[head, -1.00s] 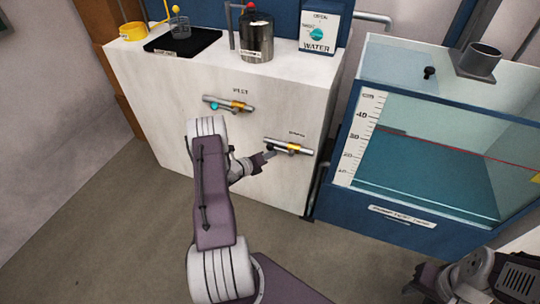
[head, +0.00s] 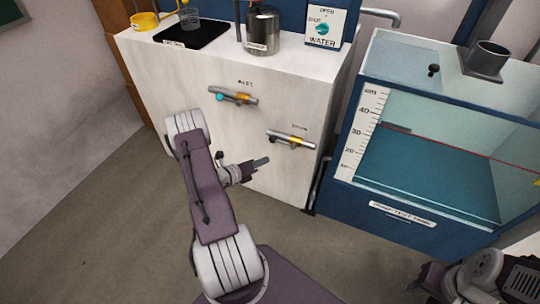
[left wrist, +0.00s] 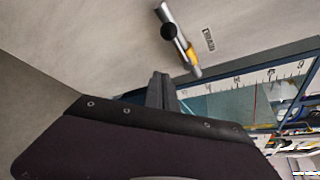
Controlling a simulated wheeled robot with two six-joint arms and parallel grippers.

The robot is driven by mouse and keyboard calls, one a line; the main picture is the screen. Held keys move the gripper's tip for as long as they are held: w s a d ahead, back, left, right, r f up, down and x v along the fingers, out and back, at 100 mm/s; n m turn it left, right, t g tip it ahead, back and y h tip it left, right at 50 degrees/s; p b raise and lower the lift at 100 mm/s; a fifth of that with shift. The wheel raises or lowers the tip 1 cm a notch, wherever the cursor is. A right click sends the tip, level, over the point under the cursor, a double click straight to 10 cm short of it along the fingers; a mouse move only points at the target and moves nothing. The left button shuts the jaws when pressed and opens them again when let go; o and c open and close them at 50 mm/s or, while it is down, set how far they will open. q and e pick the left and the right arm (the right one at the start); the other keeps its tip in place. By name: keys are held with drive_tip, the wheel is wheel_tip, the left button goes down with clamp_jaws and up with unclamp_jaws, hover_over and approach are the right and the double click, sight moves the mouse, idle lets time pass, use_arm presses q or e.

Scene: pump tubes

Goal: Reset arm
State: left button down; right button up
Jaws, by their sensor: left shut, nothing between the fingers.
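My left gripper (head: 262,162) is shut and empty. It is in front of the white cabinet, below and left of the lower valve (head: 291,139), and apart from it. In the left wrist view the shut fingers (left wrist: 161,90) point toward the cabinet, and the lower valve (left wrist: 178,40) with its black knob and yellow band shows above them. My right arm shows only in part at the bottom right of the head view; its fingers cannot be made out.
The white cabinet (head: 180,85) carries an upper valve (head: 233,95) with a teal knob. On its top are a black mat (head: 205,36), a metal canister (head: 262,32) and a water sign (head: 324,25). The blue-framed water tank (head: 440,165) stands right. Floor at left is clear.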

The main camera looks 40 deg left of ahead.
use_arm(q)
drive_tip(key=shift+s+r, duration=0.1)
drive_tip(key=shift+s, duration=0.2)
